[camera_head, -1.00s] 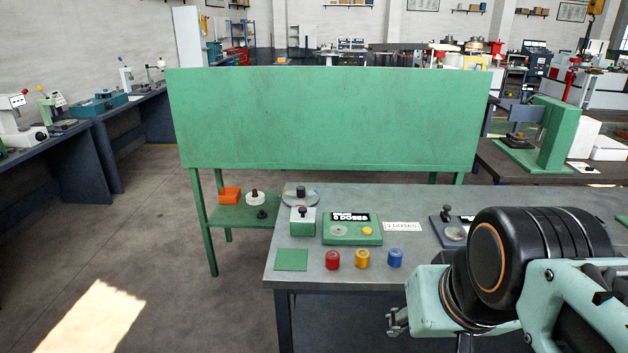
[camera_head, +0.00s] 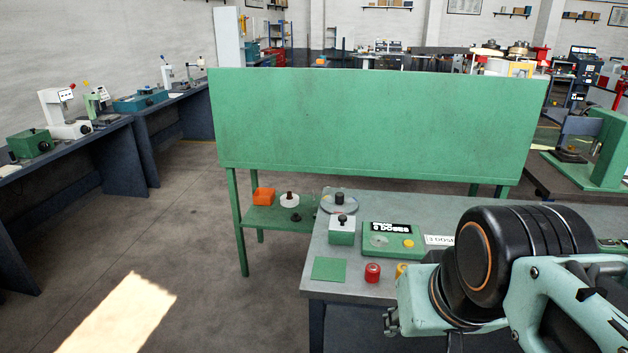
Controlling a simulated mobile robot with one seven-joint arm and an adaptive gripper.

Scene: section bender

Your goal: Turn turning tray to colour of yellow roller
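The turning tray seems to be the round grey disc (camera_head: 325,207) with a black knob, at the back left corner of the workbench. Coloured marks on its rim are too small to read. The yellow roller (camera_head: 401,269) stands on the bench and is partly hidden by my arm. The red roller (camera_head: 372,273) stands to its left. The blue roller is not visible now. My gripper (camera_head: 391,321) shows only in part at the arm's lower left, in front of the bench, apart from the rollers and tray. Its fingers are too unclear to judge.
A green box with a black knob (camera_head: 342,231) stands just in front of the tray. A green dose counter (camera_head: 391,240) with a yellow button is to its right. A flat green square (camera_head: 329,268) lies near the bench's front left corner. A tall green panel (camera_head: 370,125) stands behind.

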